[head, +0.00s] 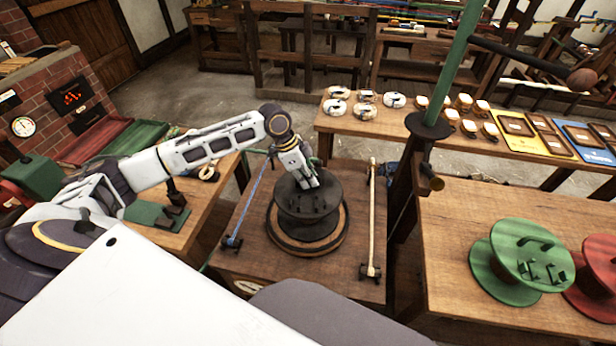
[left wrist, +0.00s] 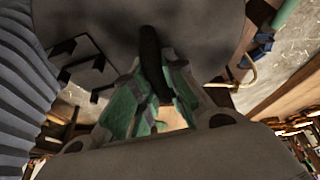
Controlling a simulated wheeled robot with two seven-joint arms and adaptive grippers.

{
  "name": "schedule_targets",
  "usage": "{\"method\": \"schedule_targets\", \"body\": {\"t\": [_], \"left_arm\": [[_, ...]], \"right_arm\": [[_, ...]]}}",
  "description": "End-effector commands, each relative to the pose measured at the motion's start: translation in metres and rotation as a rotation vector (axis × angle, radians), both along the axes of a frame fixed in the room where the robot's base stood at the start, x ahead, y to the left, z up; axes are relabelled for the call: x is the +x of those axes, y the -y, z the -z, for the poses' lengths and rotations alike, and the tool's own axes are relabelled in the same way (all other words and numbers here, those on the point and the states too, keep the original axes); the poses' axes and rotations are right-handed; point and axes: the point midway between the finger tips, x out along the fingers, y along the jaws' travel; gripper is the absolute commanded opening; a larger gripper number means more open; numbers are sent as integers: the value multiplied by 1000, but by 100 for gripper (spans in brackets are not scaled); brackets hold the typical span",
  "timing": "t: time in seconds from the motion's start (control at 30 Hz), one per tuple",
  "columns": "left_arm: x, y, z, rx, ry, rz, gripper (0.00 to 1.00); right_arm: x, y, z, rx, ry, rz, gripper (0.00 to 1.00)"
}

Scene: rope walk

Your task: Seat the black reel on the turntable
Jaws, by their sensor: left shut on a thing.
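The black reel (head: 308,205) is upright over the round turntable (head: 341,240) on the middle bench. Its lower flange looks nearly centred within the turntable's wooden rim. I cannot tell whether it rests fully down or hangs slightly above. My left gripper (head: 309,181) comes down from above and is shut on the reel's top handle. In the left wrist view the green-padded fingers (left wrist: 150,98) close around the black handle (left wrist: 152,58), with the reel's dark top (left wrist: 205,25) behind. The turntable's centre is hidden under the reel. My right gripper is not in view.
A blue cord (head: 253,200) and a pale cord (head: 372,215) run along either side of the turntable. A dark post (head: 405,195) stands to its right. A green reel (head: 520,262) and a red reel (head: 598,275) sit on the right bench.

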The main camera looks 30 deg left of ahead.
Motion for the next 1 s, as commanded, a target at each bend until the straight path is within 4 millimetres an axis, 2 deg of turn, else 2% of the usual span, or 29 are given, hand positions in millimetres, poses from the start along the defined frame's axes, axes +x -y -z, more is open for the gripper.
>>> {"method": "schedule_targets", "body": {"t": [0.87, 0.9, 1.0], "left_arm": [[1, 0, 2, -2, 3, 0, 0], [1, 0, 2, -2, 3, 0, 19], [1, 0, 2, -1, 3, 0, 31]], "right_arm": [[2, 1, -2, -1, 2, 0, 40], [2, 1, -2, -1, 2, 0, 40], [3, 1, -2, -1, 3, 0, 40]]}}
